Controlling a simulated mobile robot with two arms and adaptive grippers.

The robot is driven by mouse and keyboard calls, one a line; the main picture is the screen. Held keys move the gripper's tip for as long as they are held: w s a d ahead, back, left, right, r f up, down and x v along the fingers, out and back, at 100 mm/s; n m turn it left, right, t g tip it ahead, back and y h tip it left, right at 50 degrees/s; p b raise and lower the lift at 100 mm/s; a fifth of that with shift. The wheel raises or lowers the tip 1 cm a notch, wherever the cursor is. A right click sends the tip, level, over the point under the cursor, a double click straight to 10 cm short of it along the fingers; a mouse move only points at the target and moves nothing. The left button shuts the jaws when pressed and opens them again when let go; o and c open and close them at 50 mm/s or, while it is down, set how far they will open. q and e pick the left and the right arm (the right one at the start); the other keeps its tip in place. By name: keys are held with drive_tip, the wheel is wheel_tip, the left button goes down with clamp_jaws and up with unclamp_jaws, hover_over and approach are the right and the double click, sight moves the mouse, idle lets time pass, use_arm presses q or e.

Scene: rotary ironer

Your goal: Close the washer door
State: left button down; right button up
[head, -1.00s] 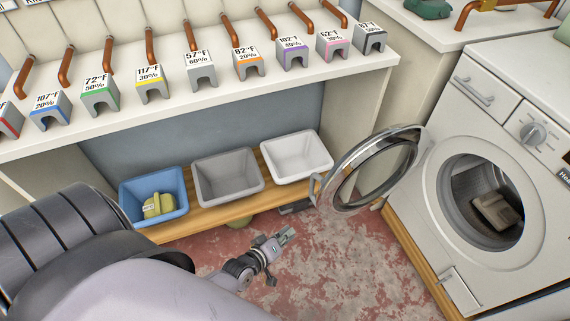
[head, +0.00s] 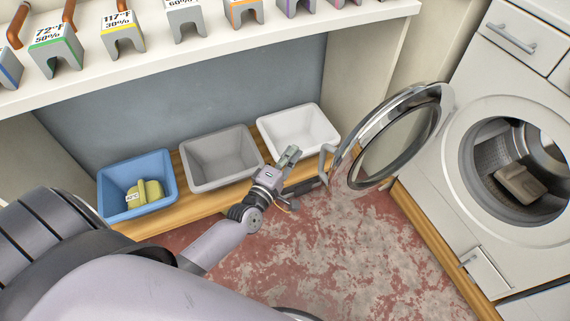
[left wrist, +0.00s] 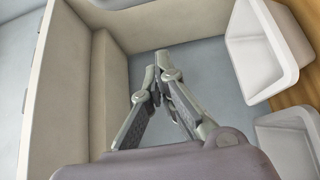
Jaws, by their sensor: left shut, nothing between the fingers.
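The washer (head: 478,160) stands at the right in the head view. Its round door (head: 397,138), with a metal rim and glass, stands wide open to the left of the opening. A handle (head: 327,163) sticks out at the door's left edge. A beige cloth-like item (head: 519,184) lies inside the drum. My left gripper (head: 290,155) is shut and empty, just left of the door handle and apart from it, in front of the white bin. In the left wrist view its fingers (left wrist: 160,60) meet at the tips. My right gripper does not show.
A blue bin (head: 112,207) with a yellow-green item (head: 146,193), a grey bin (head: 190,178) and a white bin (head: 325,128) stand on a low wooden shelf. A white counter with labelled blocks runs above. The red worn floor before the washer is clear.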

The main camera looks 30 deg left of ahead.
use_arm(q)
drive_tip(key=d, duration=0.1)
drive_tip(key=w+d, duration=0.2)
drive_tip(key=shift+w+d, duration=0.25)
drive_tip(key=shift+d, duration=0.15)
drive_tip(key=shift+s+d, duration=0.1)
